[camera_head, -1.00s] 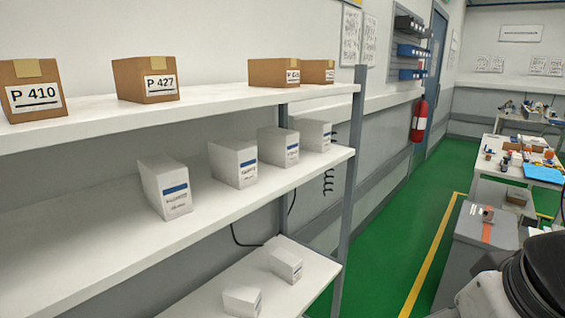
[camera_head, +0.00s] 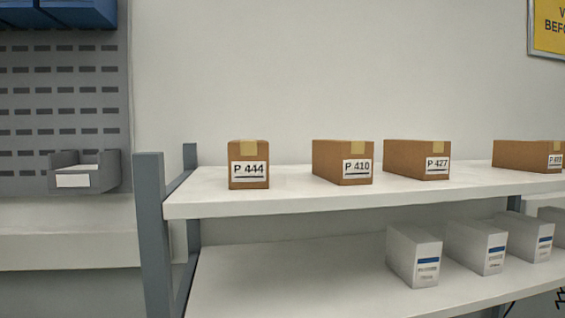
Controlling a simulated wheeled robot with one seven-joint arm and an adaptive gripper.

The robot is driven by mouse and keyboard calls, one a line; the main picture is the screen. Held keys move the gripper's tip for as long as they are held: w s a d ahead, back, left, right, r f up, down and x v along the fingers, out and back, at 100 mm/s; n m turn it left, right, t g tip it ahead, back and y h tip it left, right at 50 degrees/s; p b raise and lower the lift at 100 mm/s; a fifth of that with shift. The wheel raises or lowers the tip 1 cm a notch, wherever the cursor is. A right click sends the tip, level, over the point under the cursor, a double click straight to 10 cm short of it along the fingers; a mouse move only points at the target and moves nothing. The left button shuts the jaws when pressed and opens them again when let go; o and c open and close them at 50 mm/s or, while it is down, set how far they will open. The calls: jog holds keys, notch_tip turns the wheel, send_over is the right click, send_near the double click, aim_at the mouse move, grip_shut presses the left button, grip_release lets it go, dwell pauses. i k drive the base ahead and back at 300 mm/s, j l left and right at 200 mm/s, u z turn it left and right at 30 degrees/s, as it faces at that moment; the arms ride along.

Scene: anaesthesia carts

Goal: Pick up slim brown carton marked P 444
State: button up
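The slim brown carton marked P 444 (camera_head: 249,165) stands upright on the top white shelf (camera_head: 300,200), near its left end. Its white label faces me and a tan tape strip runs over its top edge. It stands apart from the carton to its right. My gripper is not in the view.
Brown cartons P 410 (camera_head: 330,163), P 427 (camera_head: 410,161) and another (camera_head: 515,156) stand to the right on the same shelf. White boxes (camera_head: 405,256) stand on the shelf below. A grey post (camera_head: 153,230) and a grey bin (camera_head: 86,172) are at the left.

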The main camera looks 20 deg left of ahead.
aim_at(248, 160)
jog(key=j+u, duration=0.1)
jog(key=u, duration=0.9)
